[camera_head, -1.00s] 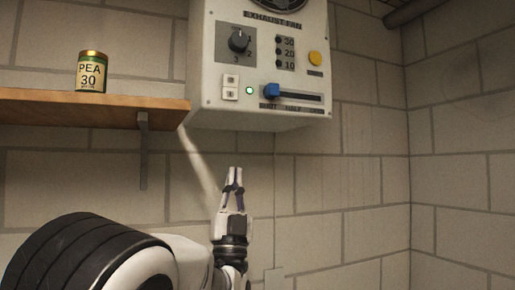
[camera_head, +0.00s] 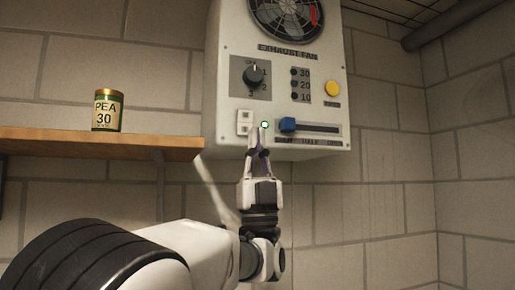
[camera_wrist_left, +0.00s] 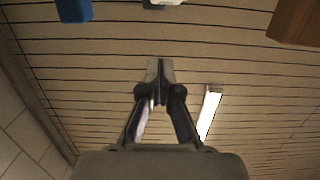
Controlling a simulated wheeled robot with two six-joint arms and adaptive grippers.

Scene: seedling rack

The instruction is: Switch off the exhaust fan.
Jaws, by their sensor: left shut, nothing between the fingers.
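The exhaust fan unit (camera_head: 225,90) is a white box on the wall, with a round fan (camera_head: 287,15) at its top. Contact cannot be told. The closed fingers (camera_wrist_left: 159,68) show in the wrist view, with the blue slider (camera_wrist_left: 74,9) at upper left.
A wooden shelf (camera_head: 150,146) with a green PEA 30 can (camera_head: 107,110) is left of the unit. A pipe (camera_head: 455,22) runs at upper right. The wall right of and below the unit is clear. A ceiling light (camera_wrist_left: 209,112) shows in the wrist view.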

